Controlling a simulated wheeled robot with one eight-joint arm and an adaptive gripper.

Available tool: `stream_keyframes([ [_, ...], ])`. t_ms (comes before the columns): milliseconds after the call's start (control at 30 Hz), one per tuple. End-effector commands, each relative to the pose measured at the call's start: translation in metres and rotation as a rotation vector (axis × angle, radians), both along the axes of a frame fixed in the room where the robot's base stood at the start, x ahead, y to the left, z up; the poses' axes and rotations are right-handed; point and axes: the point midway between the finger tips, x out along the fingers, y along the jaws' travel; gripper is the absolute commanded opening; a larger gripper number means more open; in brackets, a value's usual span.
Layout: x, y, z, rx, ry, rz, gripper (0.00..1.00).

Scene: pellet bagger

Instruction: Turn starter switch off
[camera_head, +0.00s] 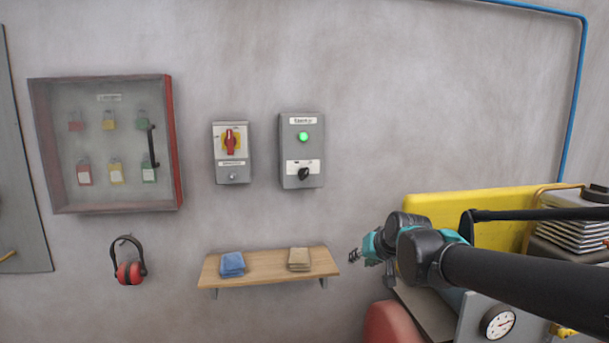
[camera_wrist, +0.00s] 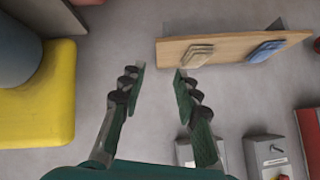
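The starter box (camera_head: 287,150) is a grey box on the wall with a label on top and a lit green lamp (camera_head: 303,137). Its black rotary switch (camera_head: 303,174) sits low on the front; its exact pointing is too small to tell. My gripper (camera_head: 355,256) is apart from the box, below and to its right, near the right end of the wooden shelf. In the wrist view my gripper (camera_wrist: 160,74) has its two fingers spread with nothing between them. That view looks upside down, and the starter box is partly hidden behind a finger at the lower edge.
A grey isolator box (camera_head: 232,177) with a red-and-yellow handle hangs left of the starter. A wooden shelf (camera_head: 270,267) below holds a blue cloth and a tan cloth. A padlock cabinet (camera_head: 100,204) and red earmuffs (camera_head: 130,272) are farther left. Yellow machinery (camera_head: 500,208) stands right.

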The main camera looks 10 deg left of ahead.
Motion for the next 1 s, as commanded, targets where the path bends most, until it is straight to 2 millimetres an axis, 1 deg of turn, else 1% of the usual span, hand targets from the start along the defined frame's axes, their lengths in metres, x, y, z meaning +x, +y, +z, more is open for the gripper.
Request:
stream_keyframes([
  [33,0.010,0.012,0.023,0.028,-0.030,0.007,0.32],
  [67,0.016,0.019,0.037,0.046,-0.050,0.009,0.32],
  [100,0.024,0.029,0.059,0.075,-0.080,0.011,0.32],
  [167,0.036,0.045,0.095,0.123,-0.128,0.014,0.32],
  [200,0.042,0.056,0.121,0.158,-0.160,0.015,0.32],
  [267,0.050,0.070,0.158,0.207,-0.203,0.013,0.32],
  [300,0.053,0.077,0.179,0.235,-0.228,0.012,0.32],
  [400,0.058,0.090,0.219,0.291,-0.274,0.007,0.32],
  [433,0.058,0.092,0.227,0.303,-0.283,0.005,0.32],
  [500,0.060,0.096,0.240,0.322,-0.297,0.002,0.32],
  [600,0.063,0.099,0.247,0.332,-0.307,0.000,0.32],
  [767,0.076,0.106,0.242,0.332,-0.306,0.000,0.32],
  [1000,0.110,0.124,0.227,0.331,-0.305,0.000,0.32],
])
